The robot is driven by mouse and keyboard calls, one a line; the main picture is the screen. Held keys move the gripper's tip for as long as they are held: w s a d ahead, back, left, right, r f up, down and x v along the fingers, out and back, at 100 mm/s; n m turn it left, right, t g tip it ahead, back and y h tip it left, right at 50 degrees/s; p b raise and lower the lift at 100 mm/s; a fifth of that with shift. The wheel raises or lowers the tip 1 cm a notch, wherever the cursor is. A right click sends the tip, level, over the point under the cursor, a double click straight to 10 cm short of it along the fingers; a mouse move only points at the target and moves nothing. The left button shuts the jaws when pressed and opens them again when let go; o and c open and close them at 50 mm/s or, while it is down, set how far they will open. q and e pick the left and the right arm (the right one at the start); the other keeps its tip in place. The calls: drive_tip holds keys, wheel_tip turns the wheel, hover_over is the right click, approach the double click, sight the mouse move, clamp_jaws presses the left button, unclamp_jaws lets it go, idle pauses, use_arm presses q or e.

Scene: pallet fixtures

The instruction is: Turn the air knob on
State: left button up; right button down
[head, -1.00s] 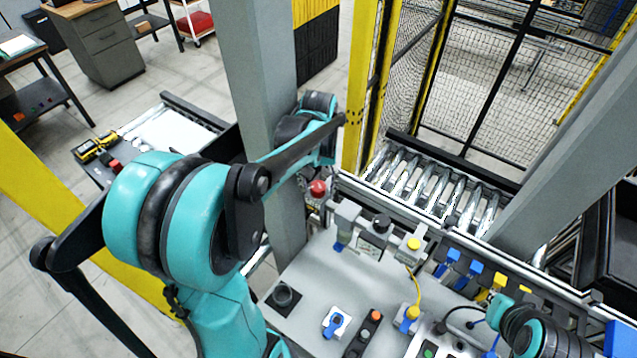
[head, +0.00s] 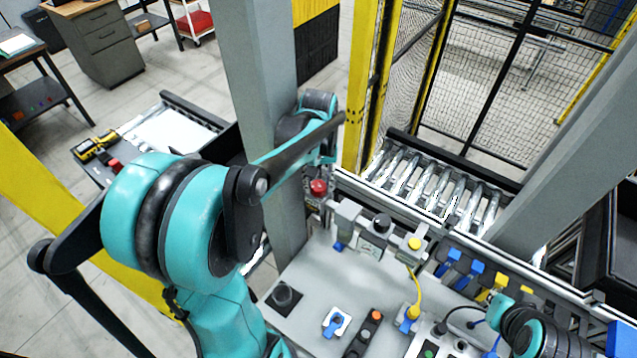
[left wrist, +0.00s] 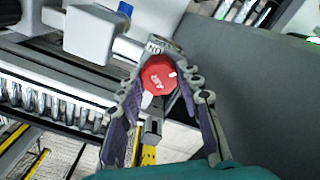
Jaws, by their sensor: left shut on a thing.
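The red air knob (left wrist: 158,75) sits between the two fingers of my left gripper (left wrist: 158,88) in the left wrist view. The gripper is shut on the knob, with a finger at each side. In the head view the red knob (head: 318,187) shows just right of the grey post, at the back left corner of the grey panel. My left gripper is mostly hidden there. Part of my right arm shows at the lower right, but its gripper cannot be made out.
The grey post (head: 262,100) stands close beside the knob.

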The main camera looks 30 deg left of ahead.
use_arm(q)
drive_tip(key=n+b, duration=0.1)
drive_tip(key=n, duration=0.2)
drive_tip(key=n+b, duration=0.1)
drive_tip(key=n, duration=0.8)
drive_tip(key=shift+b, duration=0.4)
drive_tip(key=shift+n, duration=2.2)
drive_tip(key=o, duration=1.1)
drive_tip(key=shift+r, duration=0.1)
drive_tip(key=shift+o, duration=0.3)
drive_tip(key=shift+d, duration=0.1)
